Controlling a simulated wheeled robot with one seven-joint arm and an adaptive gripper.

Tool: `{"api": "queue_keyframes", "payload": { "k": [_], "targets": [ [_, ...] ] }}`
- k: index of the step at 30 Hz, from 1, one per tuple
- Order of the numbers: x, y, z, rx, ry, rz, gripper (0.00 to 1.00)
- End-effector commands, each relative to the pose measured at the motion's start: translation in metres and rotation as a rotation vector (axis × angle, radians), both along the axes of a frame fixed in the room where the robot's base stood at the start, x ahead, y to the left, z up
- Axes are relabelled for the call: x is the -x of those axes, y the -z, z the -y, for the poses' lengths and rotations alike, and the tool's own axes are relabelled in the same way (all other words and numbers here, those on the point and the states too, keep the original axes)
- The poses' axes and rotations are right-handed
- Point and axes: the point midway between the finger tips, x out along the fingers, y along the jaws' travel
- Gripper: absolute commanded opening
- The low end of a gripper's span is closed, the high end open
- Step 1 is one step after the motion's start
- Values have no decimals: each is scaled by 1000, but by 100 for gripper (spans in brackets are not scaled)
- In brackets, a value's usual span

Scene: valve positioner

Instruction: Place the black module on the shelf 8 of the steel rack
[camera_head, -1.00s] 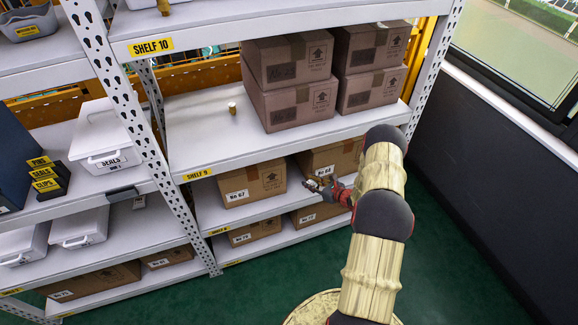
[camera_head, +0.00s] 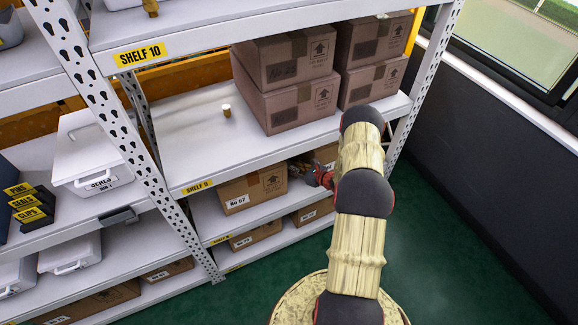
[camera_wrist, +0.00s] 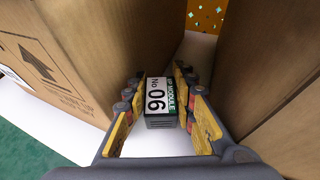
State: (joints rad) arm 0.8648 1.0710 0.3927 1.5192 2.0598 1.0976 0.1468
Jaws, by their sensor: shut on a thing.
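My gripper (camera_wrist: 160,88) is shut on a dark module (camera_wrist: 159,115) with a white and green label reading "No 06" and "I/P MODULE". In the wrist view the module sits between the two fingers, in a gap between two cardboard boxes, over a white shelf surface (camera_wrist: 185,55). I cannot tell whether it touches the shelf. In the head view my gripper (camera_head: 303,170) is at the level under the "SHELF 9" board of the steel rack (camera_head: 118,160), right of box No 67 (camera_head: 252,188). The module is not clear there. That level's own label (camera_head: 219,240) is too small to read.
A second cardboard box (camera_head: 327,153) is partly hidden behind my arm. The shelf 9 board (camera_head: 300,140) lies just above my gripper, with large boxes (camera_head: 288,85) on it. A rack upright (camera_head: 405,120) stands to the right. Floor is clear at lower right.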

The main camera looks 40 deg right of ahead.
Motion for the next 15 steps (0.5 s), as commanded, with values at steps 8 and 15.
{"api": "queue_keyframes", "payload": {
  "k": [8, 15],
  "targets": [
    [0, 21, 0, -1, 0, 0, 0],
    [0, 47, 0, -1, 0, 0, 0]
  ]
}}
